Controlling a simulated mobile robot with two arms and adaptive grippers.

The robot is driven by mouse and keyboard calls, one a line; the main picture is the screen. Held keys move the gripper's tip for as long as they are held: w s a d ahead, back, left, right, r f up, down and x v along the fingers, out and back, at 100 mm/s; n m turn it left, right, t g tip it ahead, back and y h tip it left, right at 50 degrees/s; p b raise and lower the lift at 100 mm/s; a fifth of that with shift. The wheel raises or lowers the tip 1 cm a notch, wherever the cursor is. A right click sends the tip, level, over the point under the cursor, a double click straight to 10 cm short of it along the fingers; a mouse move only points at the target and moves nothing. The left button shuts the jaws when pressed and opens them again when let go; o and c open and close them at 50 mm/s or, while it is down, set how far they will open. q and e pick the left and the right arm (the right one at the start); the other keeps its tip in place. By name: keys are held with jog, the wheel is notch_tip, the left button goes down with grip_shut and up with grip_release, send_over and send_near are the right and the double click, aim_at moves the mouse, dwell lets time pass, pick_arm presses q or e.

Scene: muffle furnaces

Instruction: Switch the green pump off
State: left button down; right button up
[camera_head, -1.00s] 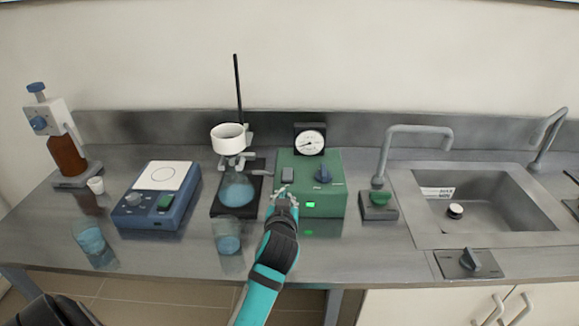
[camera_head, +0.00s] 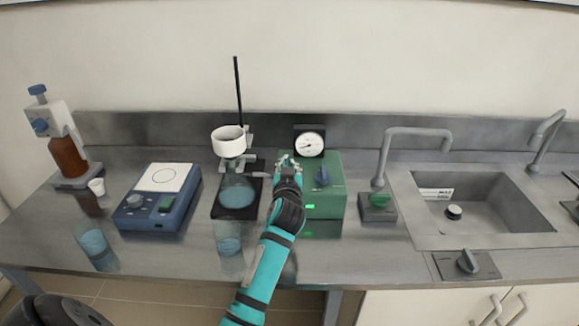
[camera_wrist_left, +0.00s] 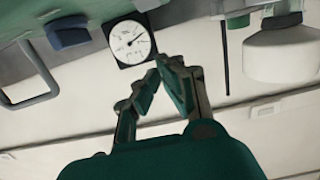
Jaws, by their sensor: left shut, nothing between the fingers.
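The green pump (camera_head: 325,200) stands on the bench, with a blue knob (camera_head: 322,176) on top, a lit green light (camera_head: 310,207) on its front and a round gauge (camera_head: 310,142) behind. My left gripper (camera_head: 287,160) is shut and empty, over the left part of the pump's top. It hides the grey switch there in the head view. In the left wrist view, the shut fingertips (camera_wrist_left: 165,66) show below the gauge (camera_wrist_left: 130,41). The blue knob (camera_wrist_left: 68,32) is at upper left, and a grey part is cut off at the top edge. Contact with the switch cannot be told.
A filter flask (camera_head: 237,192) with a white funnel (camera_head: 229,139) and stand is close left of the pump. A beaker (camera_head: 228,240) stands in front of it. A blue stirrer (camera_head: 160,200) is further left. A tap (camera_head: 384,150) and sink (camera_head: 490,222) are right.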

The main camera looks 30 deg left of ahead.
pick_arm(q)
jog(key=x, duration=0.4)
jog(key=shift+r, duration=0.1)
jog(key=f, duration=0.3)
jog(key=shift+w+a+f, duration=0.2)
jog(key=shift+w+a, duration=0.1)
jog(key=shift+w, duration=0.1)
jog(key=shift+f, duration=0.5)
